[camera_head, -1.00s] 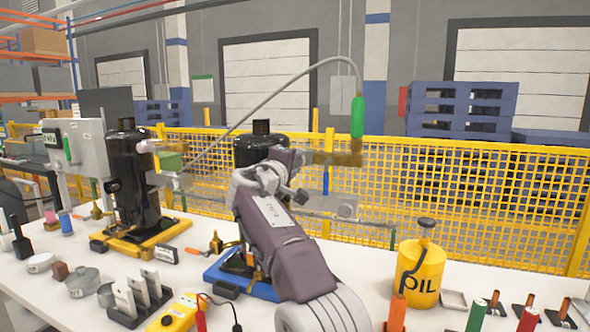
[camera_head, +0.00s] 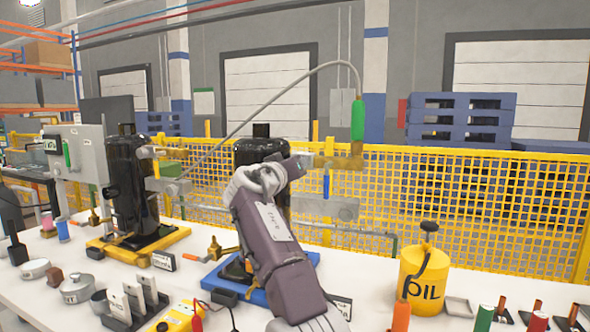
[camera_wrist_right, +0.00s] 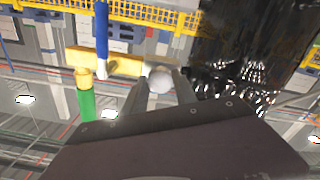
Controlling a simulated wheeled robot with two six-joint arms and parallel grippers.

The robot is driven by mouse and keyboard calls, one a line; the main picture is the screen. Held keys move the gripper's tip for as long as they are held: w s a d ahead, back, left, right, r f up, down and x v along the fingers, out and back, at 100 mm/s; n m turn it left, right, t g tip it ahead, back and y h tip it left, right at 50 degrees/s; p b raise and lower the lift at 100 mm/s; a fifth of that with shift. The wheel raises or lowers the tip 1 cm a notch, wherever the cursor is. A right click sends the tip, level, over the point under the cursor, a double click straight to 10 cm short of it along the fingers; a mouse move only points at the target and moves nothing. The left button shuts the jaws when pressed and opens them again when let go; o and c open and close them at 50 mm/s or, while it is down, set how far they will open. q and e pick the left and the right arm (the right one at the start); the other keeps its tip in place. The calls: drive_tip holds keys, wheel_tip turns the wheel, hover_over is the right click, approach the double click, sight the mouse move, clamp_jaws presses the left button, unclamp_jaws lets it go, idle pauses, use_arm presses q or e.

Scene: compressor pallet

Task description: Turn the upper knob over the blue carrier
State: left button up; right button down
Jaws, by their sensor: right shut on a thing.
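The black compressor (camera_head: 262,146) stands on the blue carrier (camera_head: 262,297), mostly behind my right arm. At its upper right is a brass fitting (camera_head: 347,162) with a green coupling (camera_head: 358,119) and a blue lever (camera_head: 326,186) hanging down. My right gripper (camera_head: 302,161) reaches the upper fitting from the left. In the right wrist view, which looks upside down, its two fingers (camera_wrist_right: 164,90) close around a round grey knob (camera_wrist_right: 159,79) in line with the brass fitting (camera_wrist_right: 110,63). The blue lever and green coupling show beside it there. My left gripper is not in view.
A second black compressor (camera_head: 130,180) stands on a yellow carrier (camera_head: 138,243) to the left. A yellow oil can (camera_head: 424,279) stands to the right. Small parts crowd the table front. A yellow mesh fence (camera_head: 470,200) runs behind.

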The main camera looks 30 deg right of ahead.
drive_tip(key=m, duration=0.5)
drive_tip(key=shift+w+f+m, duration=0.1)
drive_tip(key=shift+f+m, duration=0.15)
drive_tip(key=shift+m, duration=0.45)
drive_tip(key=c, duration=1)
unclamp_jaws()
drive_tip(key=shift+r, duration=0.1)
drive_tip(key=b+v, duration=0.4)
drive_tip(key=v, duration=0.5)
drive_tip(key=shift+b, duration=0.4)
